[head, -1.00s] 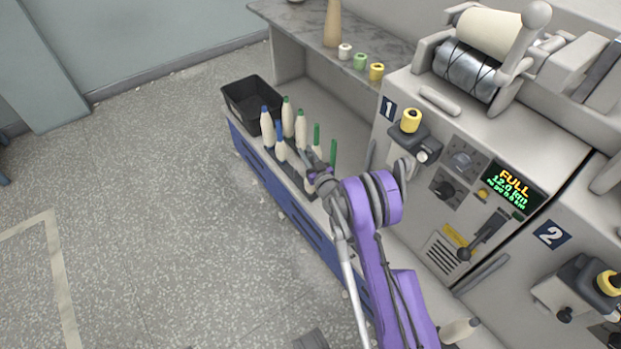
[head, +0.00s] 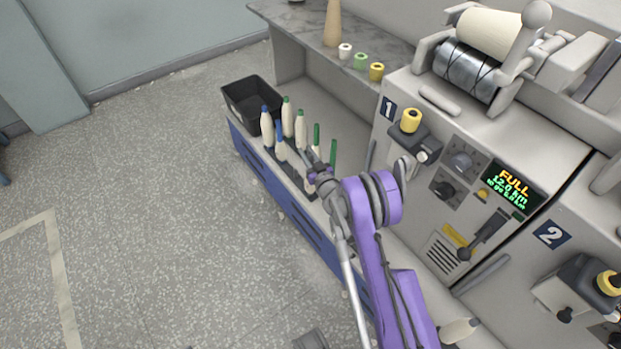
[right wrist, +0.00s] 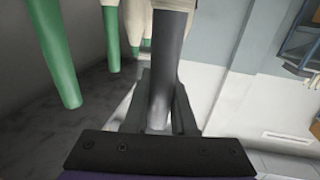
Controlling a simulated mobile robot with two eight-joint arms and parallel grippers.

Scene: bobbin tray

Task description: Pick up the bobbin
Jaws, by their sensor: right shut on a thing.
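Several cream bobbins with blue or green tube tips stand upright in a dark tray (head: 272,160) on the low shelf. One of them, a blue-tipped bobbin (head: 267,128), stands at the left end. My right gripper (right wrist: 160,112) is shut on the dark grey tube of a bobbin (right wrist: 172,58), whose cream winding shows at the top edge of the right wrist view. In the head view this gripper (head: 311,172) is at the near right part of the tray, and my wrist hides much of the held bobbin. My left gripper is not in view.
A black bin (head: 250,103) stands behind the tray on the shelf. White, green and yellow spools (head: 376,71) and a tan cone (head: 333,24) stand on the upper ledge. Green tubes (right wrist: 60,60) stand close to the gripper. Machine 1 (head: 430,165) rises at right; the floor at left is clear.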

